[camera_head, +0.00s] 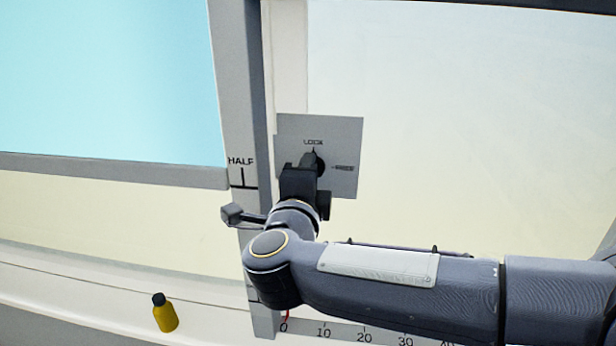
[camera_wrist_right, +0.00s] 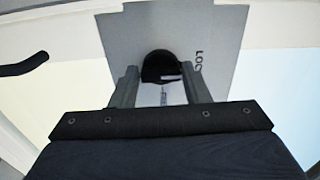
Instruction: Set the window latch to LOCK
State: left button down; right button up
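The window latch is a black knob (camera_head: 319,164) on a square grey plate (camera_head: 345,130). The plate reads LOCK at the top and FREE at the right. A small pointed tip on the knob shows just below the word LOCK. My right gripper (camera_head: 305,164) is at the knob and hides its lower left side. In the right wrist view the knob (camera_wrist_right: 160,66) lies between the two fingertips of my right gripper (camera_wrist_right: 160,75). The fingers are apart, with a narrow gap visible on each side of the knob. My left gripper is not in view.
The plate sits beside a grey vertical window post (camera_head: 240,120) marked HALF. A blue pane (camera_head: 110,75) is to the left. A yellow bottle with a dark cap (camera_head: 166,314) stands at the lower left. A numbered scale (camera_head: 345,331) runs below my right arm.

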jog(key=o, duration=0.4)
jog(key=shift+c, duration=0.2)
jog(key=s+a+b, duration=0.1)
jog(key=s+b, duration=0.1)
jog(key=s, duration=0.5)
jog(key=shift+s, duration=0.4)
jog(key=w+d+n+y, duration=0.1)
jog(key=d+n+y, duration=0.8)
jog(key=n, duration=0.2)
jog(key=s+d+f+n+g+h, duration=0.1)
jog(key=s+d+f+n+g, duration=0.2)
jog(key=s+d+f+g, duration=0.3)
jog(key=s+d+f+n+g+h, duration=0.1)
jog(key=s+d+f+n+g, duration=0.2)
jog(key=s+f, duration=1.1)
jog(key=d+f+g, duration=0.3)
jog(key=d+f, duration=0.1)
jog(key=f, duration=0.1)
jog(key=shift+d+n+h, duration=0.15)
jog(key=shift+n+h, duration=0.15)
